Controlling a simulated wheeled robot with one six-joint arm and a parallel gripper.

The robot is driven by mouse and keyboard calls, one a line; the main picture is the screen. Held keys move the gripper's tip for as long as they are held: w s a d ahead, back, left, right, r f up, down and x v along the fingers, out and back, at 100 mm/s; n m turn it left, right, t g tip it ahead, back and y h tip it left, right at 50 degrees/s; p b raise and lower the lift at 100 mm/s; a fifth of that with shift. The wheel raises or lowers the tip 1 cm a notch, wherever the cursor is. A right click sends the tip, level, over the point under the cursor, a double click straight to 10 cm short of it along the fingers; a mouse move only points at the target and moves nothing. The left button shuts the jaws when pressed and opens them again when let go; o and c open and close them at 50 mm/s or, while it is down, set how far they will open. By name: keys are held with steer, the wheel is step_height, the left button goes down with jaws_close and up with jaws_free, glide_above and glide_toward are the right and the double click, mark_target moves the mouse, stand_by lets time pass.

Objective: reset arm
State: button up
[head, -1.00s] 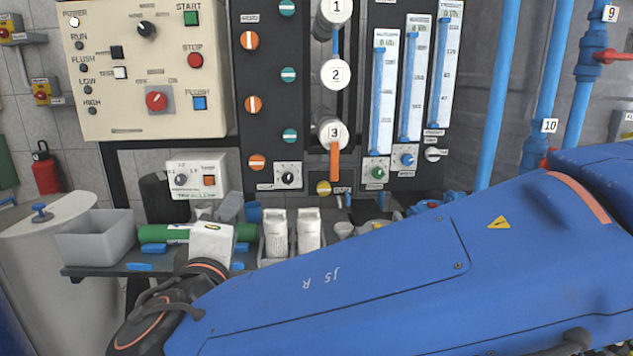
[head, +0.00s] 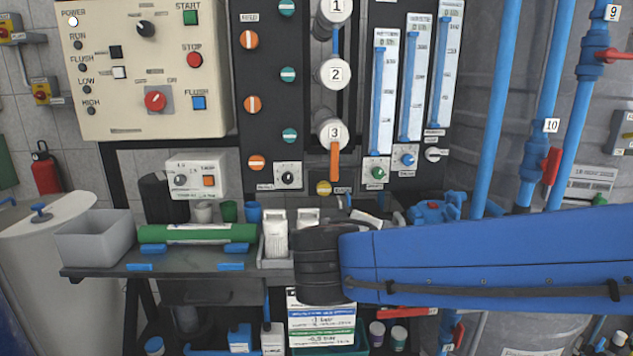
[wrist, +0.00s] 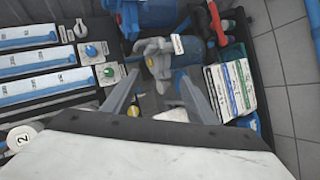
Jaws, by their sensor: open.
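My gripper (wrist: 160,92) shows in the wrist view with its two grey fingers apart and nothing between them. Behind the gap are a grey and blue pump-like part (wrist: 158,58) and dark rack surfaces. In the head view my blue arm crosses the lower right, its dark joint in front of the bench. The gripper itself does not show there.
The bench (head: 110,271) carries a grey bin (head: 95,240), a green cylinder (head: 197,233) and white bottles (head: 275,235). The control panel (head: 140,115) and numbered housings (head: 333,74) stand behind. Blue pipes (head: 497,110) rise at right.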

steer(key=s+d+f+m+g, duration=0.2)
steer(key=s+d+f+g, duration=0.15)
steer(key=d, duration=0.35)
steer(key=s+d+f+m+g, duration=0.2)
steer(key=s+d+f, duration=0.15)
steer(key=d, duration=0.45)
steer(key=s+d+f+m+y, duration=0.1)
steer(key=s+f+m+y, duration=0.1)
steer(key=s, duration=0.3)
steer(key=s+d+f+m+g+y, duration=0.1)
steer(key=s+d+f+m+y, duration=0.1)
steer(key=s+f+m+y, duration=0.1)
steer(key=shift+s+d+f+m, duration=0.3)
steer(key=shift+s+f+m, duration=0.5)
steer(key=shift+s, duration=0.45)
steer(key=shift+r, duration=0.1)
